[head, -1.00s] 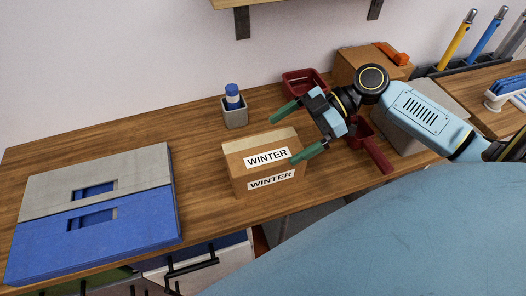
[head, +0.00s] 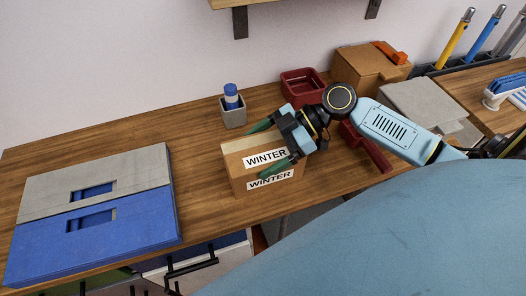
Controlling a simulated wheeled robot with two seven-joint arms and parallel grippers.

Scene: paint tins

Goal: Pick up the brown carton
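The brown carton (head: 237,172) with two white WINTER labels stands on the wooden workbench near its front edge, in the middle of the head view. My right gripper (head: 262,148) is open, with its green fingers spread. One finger is over the carton's back side and the other is in front of its labelled face, partly covering the labels. I cannot tell whether the fingers touch the carton. My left gripper is not in view.
A grey pot (head: 233,116) with a blue-capped item stands behind the carton. A dark red bin (head: 303,86) and another brown box (head: 366,72) are at the back right. Grey and blue panels (head: 130,215) lie at left. Bench between panels and carton is clear.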

